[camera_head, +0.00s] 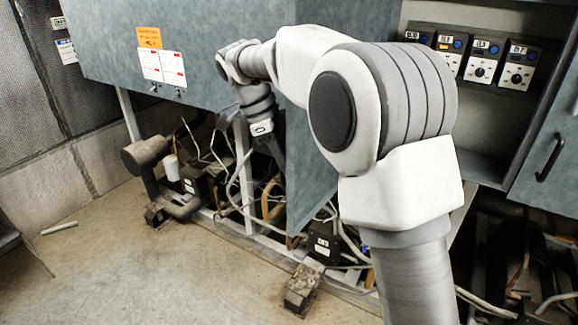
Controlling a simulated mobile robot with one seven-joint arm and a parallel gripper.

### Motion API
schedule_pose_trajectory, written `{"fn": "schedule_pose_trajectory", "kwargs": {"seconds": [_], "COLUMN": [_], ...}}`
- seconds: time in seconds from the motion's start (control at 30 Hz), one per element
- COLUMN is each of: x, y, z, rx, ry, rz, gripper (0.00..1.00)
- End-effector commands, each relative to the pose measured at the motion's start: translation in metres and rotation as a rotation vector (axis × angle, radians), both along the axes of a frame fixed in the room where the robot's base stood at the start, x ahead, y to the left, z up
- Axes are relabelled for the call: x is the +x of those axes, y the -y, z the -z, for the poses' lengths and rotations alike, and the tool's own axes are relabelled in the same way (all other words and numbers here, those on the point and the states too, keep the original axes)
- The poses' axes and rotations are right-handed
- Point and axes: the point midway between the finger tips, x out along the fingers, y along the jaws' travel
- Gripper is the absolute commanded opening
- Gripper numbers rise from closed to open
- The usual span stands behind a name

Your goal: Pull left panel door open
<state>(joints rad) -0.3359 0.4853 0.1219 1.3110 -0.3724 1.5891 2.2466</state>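The left panel door (312,185) is a blue-grey sheet that stands swung out from the rack, near the middle of the view. Its free edge is toward me, and the compartment to its right is exposed. My white and grey arm hides much of the door, and its handle is not visible. My gripper (272,150) is small and dark, at the door's free edge, on the left side. I cannot tell whether it touches the door, and its fingers are too dark to read.
A row of dial controllers (482,60) sits in the exposed compartment. A blue-grey right door (528,172) with a black handle (550,158) is at the right edge. Compressor pipes and hoses (190,190) fill the space below. The concrete floor (150,270) at front left is mostly clear.

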Motion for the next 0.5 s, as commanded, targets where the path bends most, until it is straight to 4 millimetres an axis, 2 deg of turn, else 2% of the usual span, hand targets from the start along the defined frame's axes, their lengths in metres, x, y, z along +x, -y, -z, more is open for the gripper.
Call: {"fn": "schedule_pose_trajectory", "kwargs": {"seconds": [0.37, 0.4, 0.5], "x": [-0.002, -0.002, -0.0016], "y": [-0.0046, -0.0046, -0.0036], "z": [0.0011, 0.0011, 0.0009], "rx": [0.006, 0.007, 0.006], "ry": [-0.006, -0.007, -0.006], "rz": [-0.008, -0.007, -0.006], "gripper": [0.0, 0.25, 0.43]}}
